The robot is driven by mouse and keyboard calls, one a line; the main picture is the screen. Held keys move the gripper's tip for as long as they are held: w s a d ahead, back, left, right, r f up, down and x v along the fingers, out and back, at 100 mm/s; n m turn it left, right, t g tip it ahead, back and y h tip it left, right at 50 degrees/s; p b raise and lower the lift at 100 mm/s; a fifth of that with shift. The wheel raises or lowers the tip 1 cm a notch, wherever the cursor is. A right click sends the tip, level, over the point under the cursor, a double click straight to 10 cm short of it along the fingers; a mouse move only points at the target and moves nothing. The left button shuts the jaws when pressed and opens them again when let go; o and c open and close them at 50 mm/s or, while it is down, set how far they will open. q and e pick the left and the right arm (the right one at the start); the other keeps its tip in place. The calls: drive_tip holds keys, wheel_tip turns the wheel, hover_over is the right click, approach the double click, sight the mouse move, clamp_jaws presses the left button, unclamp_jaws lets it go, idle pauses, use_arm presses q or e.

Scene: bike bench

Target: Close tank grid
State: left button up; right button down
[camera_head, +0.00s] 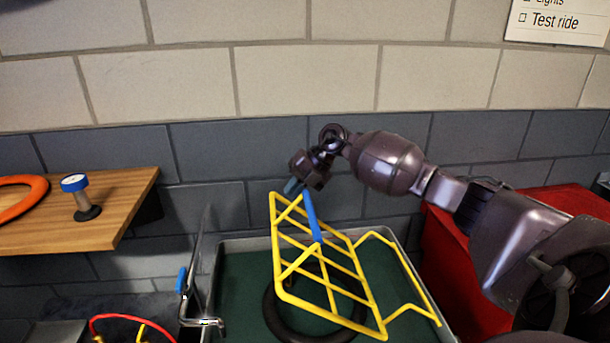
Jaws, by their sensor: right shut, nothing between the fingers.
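The yellow tank grid (331,284) stands raised and tilted over the grey-rimmed tank (262,243), so the tank is open. A blue bar (312,215) runs along the grid's upper part. My right gripper (293,187) is shut and empty at the grid's top edge, close to the blue bar's upper end. I cannot tell whether it touches the grid. A black ring (272,308) lies in the green tank, partly behind the grid's bars. My left gripper is out of view.
A wooden shelf (120,195) at left holds a blue-topped stand (82,197) and an orange ring (25,192). A blue-tipped lever (182,281) stands by the tank's left side. A red cabinet (450,262) is at right, behind my right arm. A brick wall closes the back.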

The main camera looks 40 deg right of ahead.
sight(277, 206)
drive_tip(key=x, duration=0.4)
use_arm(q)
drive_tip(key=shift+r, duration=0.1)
use_arm(e)
drive_tip(key=shift+a+f, duration=0.15)
drive_tip(key=shift+f, duration=0.05)
drive_tip(key=shift+w, duration=0.1)
